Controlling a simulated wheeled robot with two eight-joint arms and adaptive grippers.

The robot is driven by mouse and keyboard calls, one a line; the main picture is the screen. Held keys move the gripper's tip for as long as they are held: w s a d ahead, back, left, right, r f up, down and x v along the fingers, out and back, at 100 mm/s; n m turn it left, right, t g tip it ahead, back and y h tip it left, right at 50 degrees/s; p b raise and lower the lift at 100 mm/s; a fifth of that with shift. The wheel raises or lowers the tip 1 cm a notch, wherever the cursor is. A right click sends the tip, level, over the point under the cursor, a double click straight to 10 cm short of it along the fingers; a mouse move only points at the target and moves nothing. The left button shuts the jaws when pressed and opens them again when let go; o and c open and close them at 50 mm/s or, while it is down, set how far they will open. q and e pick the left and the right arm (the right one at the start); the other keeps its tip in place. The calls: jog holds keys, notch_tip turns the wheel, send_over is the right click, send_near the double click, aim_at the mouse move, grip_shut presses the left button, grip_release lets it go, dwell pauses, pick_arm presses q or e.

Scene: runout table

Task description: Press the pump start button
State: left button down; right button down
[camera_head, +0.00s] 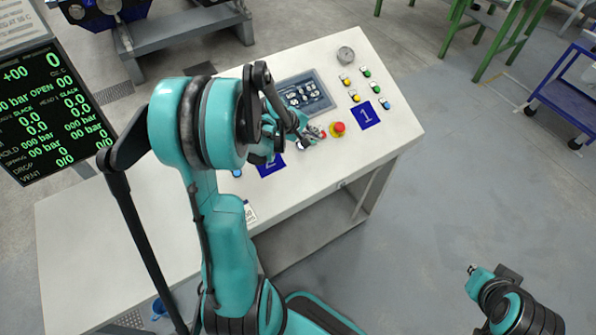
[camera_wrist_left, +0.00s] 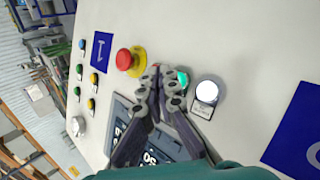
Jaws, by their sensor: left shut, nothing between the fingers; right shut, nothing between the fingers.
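My left gripper (camera_head: 314,136) is over the sloped white console (camera_head: 385,150). Its fingers are together and empty. In the left wrist view its fingertips (camera_wrist_left: 163,77) lie at a green button (camera_wrist_left: 183,77), which they partly cover; I cannot tell whether they touch it. A white lit button (camera_wrist_left: 207,91) with a small tag is just to the right. A red mushroom button (camera_wrist_left: 124,59) on a yellow ring is to the left, also seen in the head view (camera_head: 338,128). No label naming the pump start is readable. My right gripper (camera_head: 473,270) is low at the right, shut, away from the console.
A black display (camera_head: 50,110) stands at the left. The floor right of the console is clear before a blue cart (camera_head: 567,100).

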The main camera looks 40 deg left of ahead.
pick_arm(q)
notch_tip(320, 180, up, 6)
jog(key=d+p, duration=0.2)
jog(key=p, duration=0.2)
jog(key=shift+s+d+f, duration=0.15)
jog(key=shift+s+f, duration=0.1)
jog(key=shift+s, duration=0.2)
dwell(2.1)
jog(key=s+d+r+m+y+b, duration=0.1)
jog(key=s+d+m+b, duration=0.6)
jog(key=s+d+m, duration=0.7)
jog(key=s+m+y, duration=0.1)
jog(key=s, duration=0.2)
jog(key=shift+s+d+r+m+g+y, duration=0.2)
jog(key=shift+s+d+m+g+y, duration=0.1)
jog(key=shift+s+d+m+y, duration=0.1)
dwell(0.7)
